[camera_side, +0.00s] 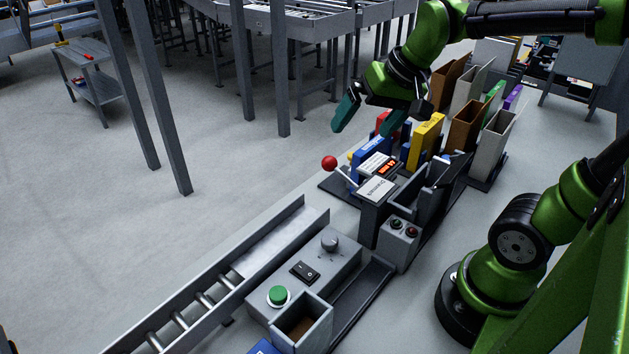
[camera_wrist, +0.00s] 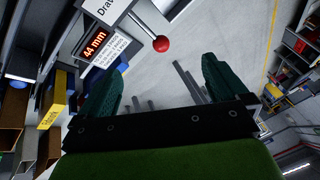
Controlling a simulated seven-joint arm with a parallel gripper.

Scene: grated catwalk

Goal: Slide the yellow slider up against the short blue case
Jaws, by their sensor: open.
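My gripper (camera_side: 368,122) is open and empty, with its teal fingers spread above the far end of the bench unit.
A red-knobbed lever (camera_side: 329,162) rises beside a red-lit display (camera_side: 384,168) reading 44 mm (camera_wrist: 94,44). Brown (camera_side: 468,124) and grey upright cases (camera_side: 496,136) stand at right. A control box (camera_side: 305,272) and roller chute (camera_side: 217,286) lie in front.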

